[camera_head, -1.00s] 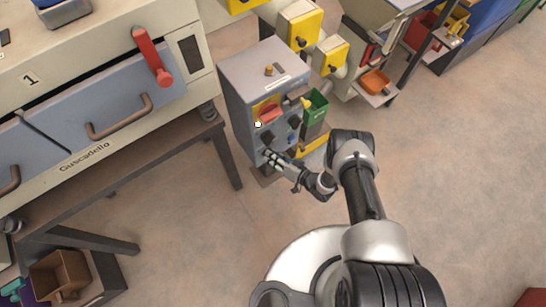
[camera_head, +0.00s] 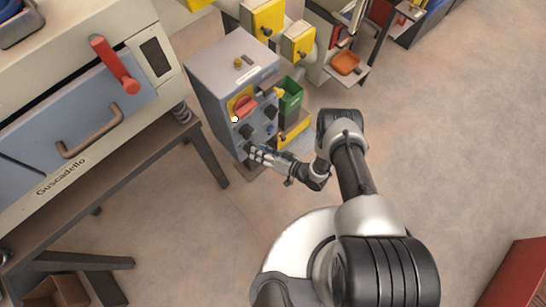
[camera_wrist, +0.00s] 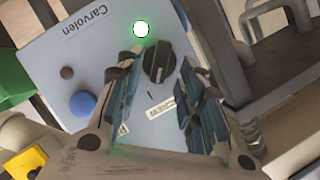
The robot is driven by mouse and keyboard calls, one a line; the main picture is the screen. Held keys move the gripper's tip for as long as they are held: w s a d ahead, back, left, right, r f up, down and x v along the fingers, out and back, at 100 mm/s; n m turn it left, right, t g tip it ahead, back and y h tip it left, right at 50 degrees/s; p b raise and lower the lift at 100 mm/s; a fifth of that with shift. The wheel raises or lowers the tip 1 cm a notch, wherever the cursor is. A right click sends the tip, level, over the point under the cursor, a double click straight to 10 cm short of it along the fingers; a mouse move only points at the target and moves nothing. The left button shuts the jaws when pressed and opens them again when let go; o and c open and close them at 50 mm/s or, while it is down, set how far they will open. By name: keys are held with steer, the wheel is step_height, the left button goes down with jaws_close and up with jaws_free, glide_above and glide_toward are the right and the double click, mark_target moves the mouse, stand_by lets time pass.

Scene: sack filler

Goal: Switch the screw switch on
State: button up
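The grey control box (camera_head: 222,65) stands left of my arm in the head view, with a red rotary handle and several dark knobs on its front. My gripper (camera_head: 254,152) is at the lower part of that front. In the wrist view the gripper (camera_wrist: 158,98) is open, with a finger on either side of the SCREW label (camera_wrist: 172,106). The black screw switch knob (camera_wrist: 157,62) lies just beyond the fingertips, apparently not gripped. Its pale mark runs nearly vertically in the picture. A bright white lamp with a green glow (camera_wrist: 141,29) is beside the knob.
A blue button (camera_wrist: 83,105) and a small brown one (camera_wrist: 67,73) are on the same panel. A green bin (camera_head: 290,97) sits beside the box. A bench-mounted machine with a red handle (camera_head: 115,65) is at left.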

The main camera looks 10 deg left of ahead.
steer(key=v, duration=0.9)
